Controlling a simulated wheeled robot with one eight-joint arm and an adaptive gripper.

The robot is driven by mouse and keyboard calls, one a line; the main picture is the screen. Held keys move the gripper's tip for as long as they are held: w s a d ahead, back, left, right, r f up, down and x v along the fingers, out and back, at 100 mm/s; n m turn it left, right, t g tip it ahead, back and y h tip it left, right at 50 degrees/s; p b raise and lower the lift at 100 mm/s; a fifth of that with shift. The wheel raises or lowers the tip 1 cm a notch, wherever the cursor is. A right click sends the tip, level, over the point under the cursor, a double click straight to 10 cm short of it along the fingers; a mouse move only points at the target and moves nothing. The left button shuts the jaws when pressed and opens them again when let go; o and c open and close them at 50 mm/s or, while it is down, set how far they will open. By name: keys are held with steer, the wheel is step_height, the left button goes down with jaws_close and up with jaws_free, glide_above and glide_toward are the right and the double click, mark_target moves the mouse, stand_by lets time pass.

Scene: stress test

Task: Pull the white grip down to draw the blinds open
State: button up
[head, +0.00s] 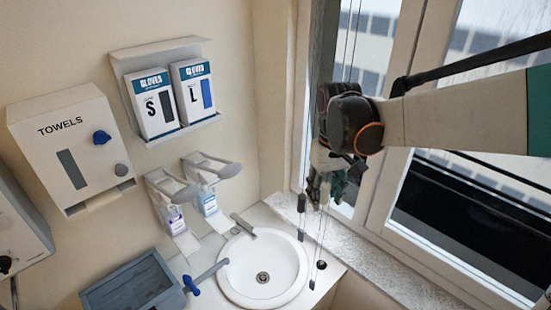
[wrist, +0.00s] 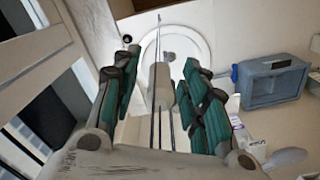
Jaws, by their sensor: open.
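The white grip (wrist: 160,87) is a small pale cylinder on thin cords. In the wrist view it hangs between the two green-padded fingers of my gripper (wrist: 160,100), with a visible gap to the pads on the right. My gripper (head: 330,188) is open. In the head view it is beside the window, above the sill, and the grip (head: 325,193) shows as a small pale piece at the fingers, partly hidden by them. The cords (head: 353,45) run up in front of the window glass and down past the gripper. The upper blinds are out of view.
A round white sink (head: 245,285) with a faucet lies below my gripper. Two dark cord weights (head: 301,203) hang near the window frame (head: 385,170). A blue-grey bin (head: 130,285), soap dispensers (head: 208,200), glove boxes (head: 170,97) and a towel dispenser (head: 75,145) are left.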

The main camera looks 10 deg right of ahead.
steer(key=shift+f, duration=0.2)
jaws_close()
step_height(320, 180, down, 20)
steer(key=b, duration=1.5)
jaws_free()
